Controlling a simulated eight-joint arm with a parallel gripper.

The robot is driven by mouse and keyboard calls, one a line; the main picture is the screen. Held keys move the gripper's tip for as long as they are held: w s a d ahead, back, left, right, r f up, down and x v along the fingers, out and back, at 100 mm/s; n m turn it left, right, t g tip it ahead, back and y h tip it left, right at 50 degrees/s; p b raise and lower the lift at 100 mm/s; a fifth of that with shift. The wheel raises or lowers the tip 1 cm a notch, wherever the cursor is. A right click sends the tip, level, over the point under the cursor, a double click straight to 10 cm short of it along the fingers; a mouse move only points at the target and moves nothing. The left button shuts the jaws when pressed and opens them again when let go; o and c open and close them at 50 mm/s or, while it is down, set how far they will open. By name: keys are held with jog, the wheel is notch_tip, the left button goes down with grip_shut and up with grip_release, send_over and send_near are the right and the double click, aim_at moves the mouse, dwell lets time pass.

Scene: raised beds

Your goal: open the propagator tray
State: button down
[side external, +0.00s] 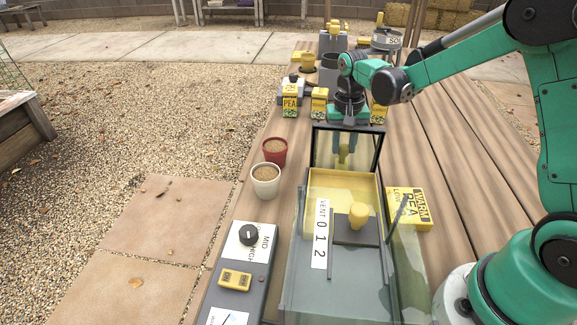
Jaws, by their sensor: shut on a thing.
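The propagator is a clear-sided box with a grey top (352,262), a yellow knob (358,215) and a white VENT 0 1 2 label (320,233). Its yellow tray (342,188) shows at the far end, its inside partly exposed beyond the grey top. A dark-framed, see-through panel (361,163) stands upright at the tray's far side. My gripper (345,140) is at this panel, pointing down, shut on part of the tray. The panel and gripper body partly hide the exact grip; a yellow piece shows there through the panel.
A red pot (275,151) and a white pot (265,180) stand left of the propagator. A grey control box (242,262) with a dial is nearer. A yellow PEA packet (409,207) lies right. Seed packets (290,103) and other containers crowd the far end.

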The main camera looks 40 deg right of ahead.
jog(key=c, duration=0.6)
grip_release()
jog(key=shift+o, duration=0.2)
jog(key=shift+r, duration=2.8)
